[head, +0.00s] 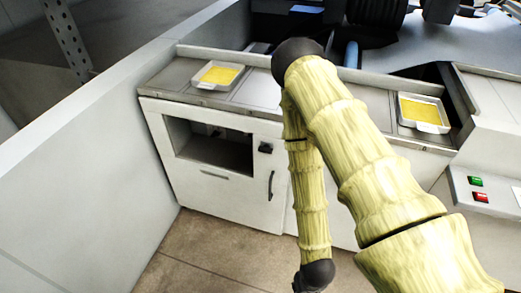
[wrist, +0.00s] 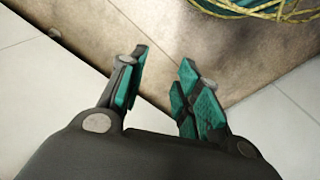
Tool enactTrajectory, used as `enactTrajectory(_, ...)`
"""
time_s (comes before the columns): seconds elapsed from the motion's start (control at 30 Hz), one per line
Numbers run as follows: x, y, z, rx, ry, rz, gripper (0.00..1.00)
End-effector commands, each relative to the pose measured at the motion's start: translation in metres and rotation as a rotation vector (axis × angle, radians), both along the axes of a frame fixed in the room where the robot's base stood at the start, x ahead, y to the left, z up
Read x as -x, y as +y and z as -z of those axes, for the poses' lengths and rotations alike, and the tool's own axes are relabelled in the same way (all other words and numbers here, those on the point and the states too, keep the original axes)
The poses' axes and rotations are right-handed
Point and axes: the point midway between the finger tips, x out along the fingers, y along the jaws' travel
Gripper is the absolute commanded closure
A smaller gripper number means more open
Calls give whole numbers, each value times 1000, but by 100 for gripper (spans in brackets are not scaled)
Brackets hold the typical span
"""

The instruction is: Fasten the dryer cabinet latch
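The white dryer cabinet (head: 235,204) stands at left centre in the head view, with a dark window opening (head: 213,148) in its front. A small black latch-like part (head: 265,148) sits right of the window; it is too small to tell whether it is fastened. A dark vertical handle (head: 270,186) is below it. My gripper (wrist: 163,82) is open and empty in the wrist view, its green-padded fingers apart. In the head view my arm hangs down in front of the cabinet's right side, and the fingers are not clearly visible there. The wrist view shows no latch.
Trays with yellow contents stand on the counter, at left (head: 217,76) and right (head: 423,112). A panel with green and red buttons (head: 478,188) is at far right. A pale wall (head: 75,170) bounds the left. Brown floor (head: 195,255) is clear before the cabinet. A green-yellow coil (wrist: 260,8) shows in the wrist view.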

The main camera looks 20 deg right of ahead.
Motion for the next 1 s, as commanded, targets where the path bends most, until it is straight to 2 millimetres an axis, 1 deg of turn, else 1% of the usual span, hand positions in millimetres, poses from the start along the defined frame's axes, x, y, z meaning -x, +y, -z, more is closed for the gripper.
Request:
enactTrajectory(0.03,-21,4,11,7,-58,53,67)
enactTrajectory(0.07,-35,6,14,11,-100,99,67)
enactTrajectory(0.1,-58,8,17,15,-168,171,67)
enactTrajectory(0.17,-96,12,19,13,-283,296,67)
enactTrajectory(0.2,-123,14,18,6,-365,387,67)
enactTrajectory(0.23,-144,16,16,-4,-431,456,67)
enactTrajectory(0.27,-164,18,13,-17,-494,525,67)
enactTrajectory(0.3,-189,20,8,-37,-579,613,67)
enactTrajectory(0.37,-225,24,-3,-81,-706,744,67)
enactTrajectory(0.4,-247,27,-13,-117,-792,827,67)
enactTrajectory(0.47,-276,31,-29,-180,-917,947,67)
enactTrajectory(0.5,-294,34,-41,-229,-1000,1027,67)
enactTrajectory(0.57,-315,38,-60,-309,-1120,1134,67)
enactTrajectory(0.6,-328,42,-73,-367,-1194,1199,67)
enactTrajectory(0.7,-348,49,-106,-511,-1359,1332,67)
enactTrajectory(0.83,-361,57,-138,-669,-1510,1443,67)
enactTrajectory(0.9,-364,59,-150,-728,-1560,1477,67)
enactTrajectory(1.0,-365,61,-161,-778,-1599,1505,67)
